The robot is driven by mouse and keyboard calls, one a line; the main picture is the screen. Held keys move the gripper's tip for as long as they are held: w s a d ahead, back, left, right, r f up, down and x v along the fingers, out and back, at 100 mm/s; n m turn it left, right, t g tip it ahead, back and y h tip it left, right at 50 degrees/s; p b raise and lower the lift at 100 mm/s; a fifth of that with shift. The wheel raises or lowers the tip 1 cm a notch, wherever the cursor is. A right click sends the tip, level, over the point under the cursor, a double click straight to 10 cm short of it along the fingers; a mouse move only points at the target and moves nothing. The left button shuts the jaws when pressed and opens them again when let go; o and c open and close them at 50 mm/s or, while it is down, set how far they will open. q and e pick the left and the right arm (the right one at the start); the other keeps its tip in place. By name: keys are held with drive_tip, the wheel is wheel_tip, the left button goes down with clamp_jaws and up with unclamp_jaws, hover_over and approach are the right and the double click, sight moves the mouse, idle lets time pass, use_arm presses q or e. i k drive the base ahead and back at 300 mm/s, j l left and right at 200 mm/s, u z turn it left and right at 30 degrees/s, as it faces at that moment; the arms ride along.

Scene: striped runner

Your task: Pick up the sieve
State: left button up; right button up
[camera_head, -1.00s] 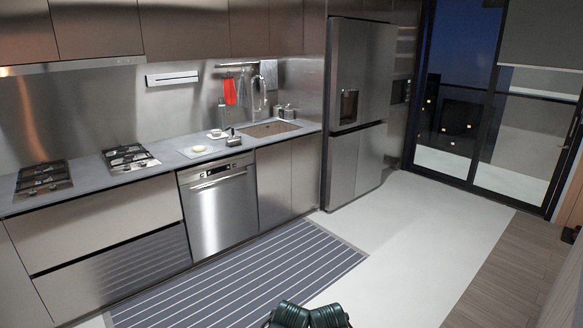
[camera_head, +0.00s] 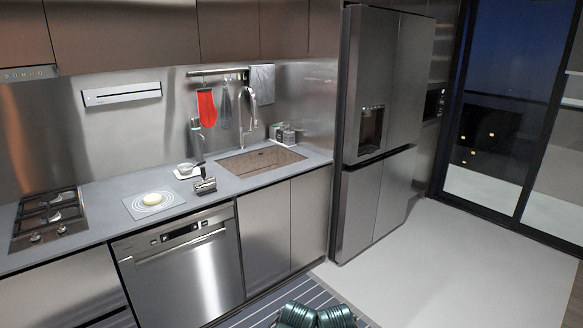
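I cannot make out the sieve for certain. A small metallic item with a dark upright handle (camera_head: 205,185) stands on the counter left of the sink; it is too small to tell whether it is the sieve. Beside it a small grey dish-like item (camera_head: 187,169) sits on a white base. A round pale yellow thing (camera_head: 152,198) lies on a grey square mat (camera_head: 133,209). Neither of my grippers shows. Dark green ribbed parts at the bottom edge look like my own arms.
The counter (camera_head: 108,190) runs along the wall, with a hob (camera_head: 48,217) at left and a sink (camera_head: 250,162) at right. A red mitt (camera_head: 207,108) hangs from a rail. Below are a dishwasher (camera_head: 188,275) and a striped runner (camera_head: 262,307). Pale floor is clear at right.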

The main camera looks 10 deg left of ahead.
sight(191, 166)
drive_tip(key=i+u, duration=0.15)
drive_tip(key=i, duration=0.35)
drive_tip(key=i+l+u, duration=0.15)
drive_tip(key=i, duration=0.35)
drive_tip(key=i+l+u, duration=0.15)
drive_tip(key=i, duration=0.3)
drive_tip(key=i+l+u, duration=0.2)
drive_tip(key=i+u, duration=0.15)
drive_tip(key=i+l+u, duration=0.65)
drive_tip(key=i+l, duration=0.1)
drive_tip(key=l, duration=0.05)
